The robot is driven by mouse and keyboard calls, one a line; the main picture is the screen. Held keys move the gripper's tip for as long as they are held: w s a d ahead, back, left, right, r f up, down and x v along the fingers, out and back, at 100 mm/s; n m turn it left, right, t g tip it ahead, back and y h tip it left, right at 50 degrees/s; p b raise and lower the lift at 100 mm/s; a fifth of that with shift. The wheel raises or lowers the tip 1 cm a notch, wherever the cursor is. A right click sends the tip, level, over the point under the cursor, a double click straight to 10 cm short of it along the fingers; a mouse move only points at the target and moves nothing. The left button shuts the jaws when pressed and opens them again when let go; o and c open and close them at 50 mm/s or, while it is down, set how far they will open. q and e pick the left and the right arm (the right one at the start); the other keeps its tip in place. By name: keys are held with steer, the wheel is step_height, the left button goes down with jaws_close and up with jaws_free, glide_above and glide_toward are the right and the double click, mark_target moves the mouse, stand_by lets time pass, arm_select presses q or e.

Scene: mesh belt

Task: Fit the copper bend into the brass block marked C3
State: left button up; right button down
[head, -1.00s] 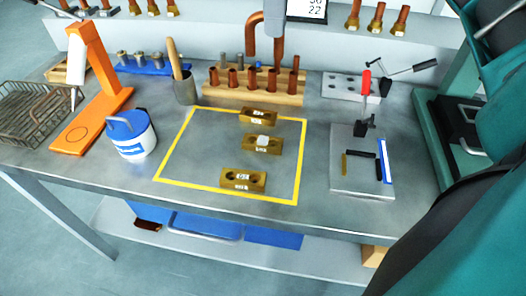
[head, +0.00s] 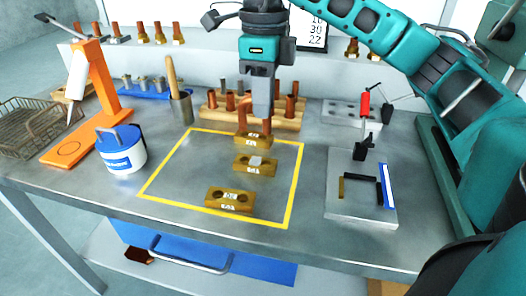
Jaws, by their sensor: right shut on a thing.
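My right gripper (head: 262,108) is shut on the copper bend (head: 266,126), pointing down over the far edge of the yellow outline. The gripper hides much of the bend. Its lower end shows just above the far brass block (head: 242,142); I cannot tell whether it touches or enters it. A near brass block (head: 245,201) shows open round holes. Each block bears a small white label, too small to read surely, so I cannot tell which is C3. My left gripper is out of view.
A wooden rack (head: 212,117) with upright copper pipes stands close behind the gripper. A blue and white canister (head: 120,155) and an orange stand (head: 107,95) are left. A grey plate with clamps (head: 345,205) is right. The yellow outline is otherwise clear.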

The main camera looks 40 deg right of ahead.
mark_target(264, 132)
step_height(264, 132, down, 3)
steer(key=shift+f, duration=0.15)
step_height(264, 132, down, 4)
steer(key=shift+f+b, duration=0.2)
steer(key=shift+b, duration=0.1)
steer(key=shift+f, duration=0.3)
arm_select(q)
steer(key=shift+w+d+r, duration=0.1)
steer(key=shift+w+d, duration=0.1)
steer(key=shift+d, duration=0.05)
arm_select(e)
steer(key=shift+f, duration=0.2)
steer(key=c, duration=1.1)
jaws_free()
steer(key=shift+r, duration=0.1)
